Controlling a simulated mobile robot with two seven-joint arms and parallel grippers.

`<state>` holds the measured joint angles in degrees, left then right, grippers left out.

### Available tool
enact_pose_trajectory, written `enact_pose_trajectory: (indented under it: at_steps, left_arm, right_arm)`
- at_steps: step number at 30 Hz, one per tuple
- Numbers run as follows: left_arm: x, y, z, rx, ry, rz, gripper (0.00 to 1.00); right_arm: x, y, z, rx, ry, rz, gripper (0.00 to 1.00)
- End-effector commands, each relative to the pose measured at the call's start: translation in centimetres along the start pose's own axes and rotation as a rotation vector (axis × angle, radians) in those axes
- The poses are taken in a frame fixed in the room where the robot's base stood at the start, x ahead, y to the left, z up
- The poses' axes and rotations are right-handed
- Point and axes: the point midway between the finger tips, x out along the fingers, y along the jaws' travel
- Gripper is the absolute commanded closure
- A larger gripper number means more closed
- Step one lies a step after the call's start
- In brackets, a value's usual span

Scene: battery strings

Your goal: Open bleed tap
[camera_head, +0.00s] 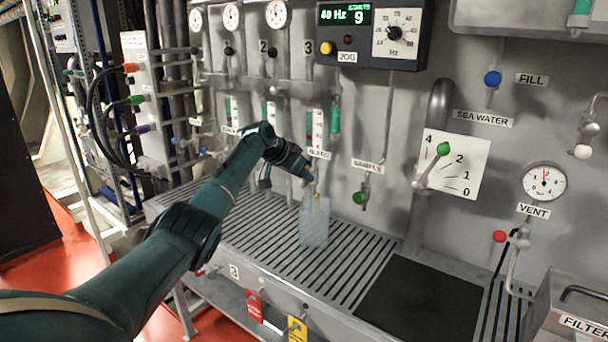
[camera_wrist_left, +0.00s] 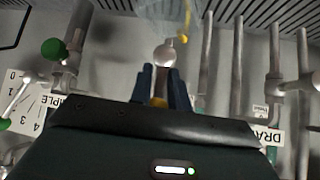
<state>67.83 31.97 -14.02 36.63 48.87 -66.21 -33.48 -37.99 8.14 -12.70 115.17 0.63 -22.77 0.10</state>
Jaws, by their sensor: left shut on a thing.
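The bleed tap (camera_wrist_left: 165,53) is on the wall below a label reading BLEED (camera_head: 319,153); its pale rounded end shows between my fingers in the left wrist view. My left gripper (camera_head: 309,178) reaches it from the left, and its dark blue fingers (camera_wrist_left: 162,82) are shut on the tap's handle, of which a small orange-yellow part (camera_wrist_left: 158,102) shows between them. The rest of the handle is hidden by the gripper. A clear container (camera_head: 314,225) stands upright on the slatted grate below the tap, with a thin yellow strip (camera_wrist_left: 187,18) at it. My right gripper is not in view.
The green-knobbed sample tap (camera_head: 359,197) is close on the right. A lever with a green knob (camera_head: 443,149) sits on a numbered dial plate farther right. Vertical pipes and gauges crowd the wall behind. The grate (camera_head: 262,235) has free room around the container.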

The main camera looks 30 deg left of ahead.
Motion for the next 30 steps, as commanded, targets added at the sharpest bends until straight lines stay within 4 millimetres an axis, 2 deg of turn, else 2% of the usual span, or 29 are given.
enact_pose_trajectory:
  at_steps: [1,10,11,15,24,30]
  left_arm:
    - [-0.5,-0.2,-0.8,0.012,0.018,-0.014,1.00]
    - [-0.5,-0.2,-0.8,0.017,0.018,-0.015,1.00]
    - [-0.5,-0.2,-0.8,0.017,0.018,-0.015,0.80]
    - [-0.4,-0.1,-0.8,0.014,0.017,-0.013,0.69]
    - [-0.3,-0.1,-0.4,0.010,0.009,-0.008,0.68]
    - [-1.8,-0.1,-0.3,0.011,0.009,-0.008,0.68]
  right_arm:
    - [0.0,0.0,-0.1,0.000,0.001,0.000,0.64]
    - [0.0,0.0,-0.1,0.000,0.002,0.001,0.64]
    - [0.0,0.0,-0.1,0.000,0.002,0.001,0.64]
    - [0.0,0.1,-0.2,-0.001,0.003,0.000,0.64]
    - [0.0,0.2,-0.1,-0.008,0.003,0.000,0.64]
    - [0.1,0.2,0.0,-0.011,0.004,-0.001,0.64]
